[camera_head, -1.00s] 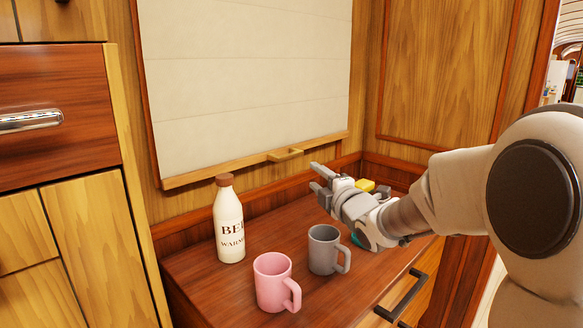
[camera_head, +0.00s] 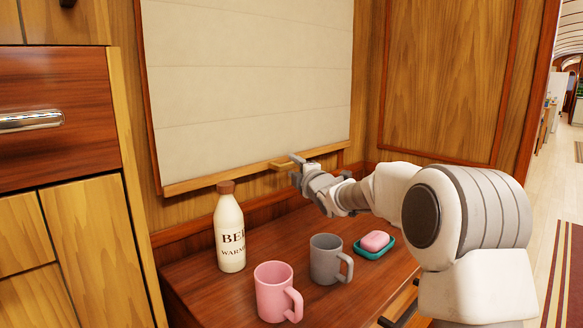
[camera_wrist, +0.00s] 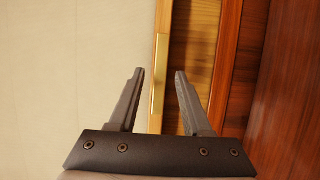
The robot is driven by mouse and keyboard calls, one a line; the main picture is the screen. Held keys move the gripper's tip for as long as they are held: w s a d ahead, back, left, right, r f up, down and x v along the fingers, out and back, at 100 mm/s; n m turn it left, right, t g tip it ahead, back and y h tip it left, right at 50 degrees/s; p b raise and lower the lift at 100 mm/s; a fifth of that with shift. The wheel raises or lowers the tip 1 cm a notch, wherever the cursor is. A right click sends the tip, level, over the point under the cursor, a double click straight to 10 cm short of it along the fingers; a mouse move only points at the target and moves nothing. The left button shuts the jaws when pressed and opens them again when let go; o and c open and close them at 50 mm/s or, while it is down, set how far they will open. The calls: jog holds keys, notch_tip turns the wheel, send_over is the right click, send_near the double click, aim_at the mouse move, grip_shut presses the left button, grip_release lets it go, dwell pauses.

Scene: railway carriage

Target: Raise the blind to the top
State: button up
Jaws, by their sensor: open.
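The cream blind (camera_head: 245,80) hangs lowered over the window in the head view, with a wooden bar (camera_head: 230,178) along its bottom edge. A small wooden pull handle (camera_head: 283,164) sits on that bar. My gripper (camera_head: 293,166) is at the handle's right end and partly covers it. In the wrist view my gripper (camera_wrist: 158,74) is open, with its two fingers apart. The bottom bar (camera_wrist: 159,75) shows between the fingertips, and the blind (camera_wrist: 75,70) fills the left side. I cannot tell whether the fingers touch the handle.
A cream bottle (camera_head: 229,235), a pink mug (camera_head: 273,290), a grey mug (camera_head: 326,260) and a teal dish (camera_head: 372,254) with pink soap (camera_head: 375,240) stand on the wooden counter (camera_head: 250,255) below my arm. A cabinet (camera_head: 60,170) is at the left. Open floor lies at the right.

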jog(key=shift+x, duration=1.15)
grip_shut()
dwell(0.7)
